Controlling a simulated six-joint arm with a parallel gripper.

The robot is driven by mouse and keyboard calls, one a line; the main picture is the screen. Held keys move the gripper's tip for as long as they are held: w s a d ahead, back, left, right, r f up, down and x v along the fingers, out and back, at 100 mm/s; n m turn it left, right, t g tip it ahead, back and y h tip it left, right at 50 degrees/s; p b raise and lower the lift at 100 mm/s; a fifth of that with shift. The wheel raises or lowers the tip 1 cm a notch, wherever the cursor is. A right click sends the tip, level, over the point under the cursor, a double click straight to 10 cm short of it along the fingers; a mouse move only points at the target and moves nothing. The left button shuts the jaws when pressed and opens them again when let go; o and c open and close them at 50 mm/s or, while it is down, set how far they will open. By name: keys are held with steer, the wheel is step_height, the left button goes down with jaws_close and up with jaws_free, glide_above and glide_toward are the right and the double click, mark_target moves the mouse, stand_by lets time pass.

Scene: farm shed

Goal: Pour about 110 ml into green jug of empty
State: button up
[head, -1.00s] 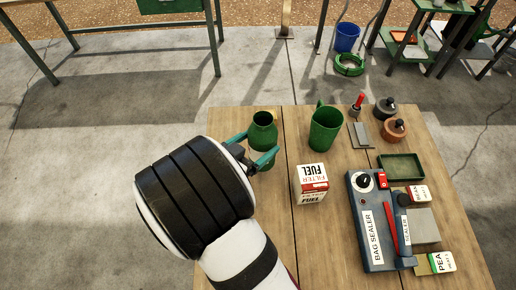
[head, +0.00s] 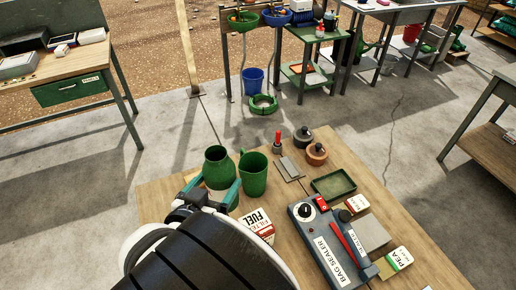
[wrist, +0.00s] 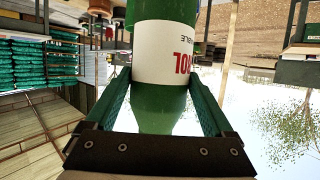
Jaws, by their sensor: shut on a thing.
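A green container with a narrowing shoulder and open mouth (head: 217,165) is in my gripper (head: 212,188), whose teal fingers close on its two sides. It looks upright in the head view. In the wrist view its green body (wrist: 165,105) fills the space between the fingers, with a white label in red letters, partly cut off. The green jug (head: 254,176) stands on the table just right of the held container, its handle toward it. The inside of both vessels is too dark to read. My wrist hides the near table.
A red-and-white fuel filter box (head: 258,226) stands in front of the jug.

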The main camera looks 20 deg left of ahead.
steer(key=w+d, duration=0.4)
steer(key=d, duration=0.4)
steer(key=shift+d+r, duration=0.25)
steer(key=shift+r, duration=0.05)
steer(key=shift+r+g, duration=0.15)
steer(key=shift+g, duration=0.25)
steer(key=shift+w+a+f+n+g+h, duration=0.5)
steer(key=shift+g+h, duration=0.65)
steer(key=shift+g, duration=1)
steer(key=shift+w+a+f+n+g+h, duration=0.2)
steer(key=shift+w+f+n+g+h, duration=0.65)
steer(key=shift+g, duration=1.25)
steer(key=shift+w+a+f+n+g+h, duration=0.2)
steer(key=shift+a+f+n+g+h, duration=0.4)
steer(key=shift+g+h, duration=1.2)
steer(key=shift+d+f+g+y, duration=0.25)
steer(key=shift+g+y, duration=0.05)
steer(key=shift+g, duration=0.15)
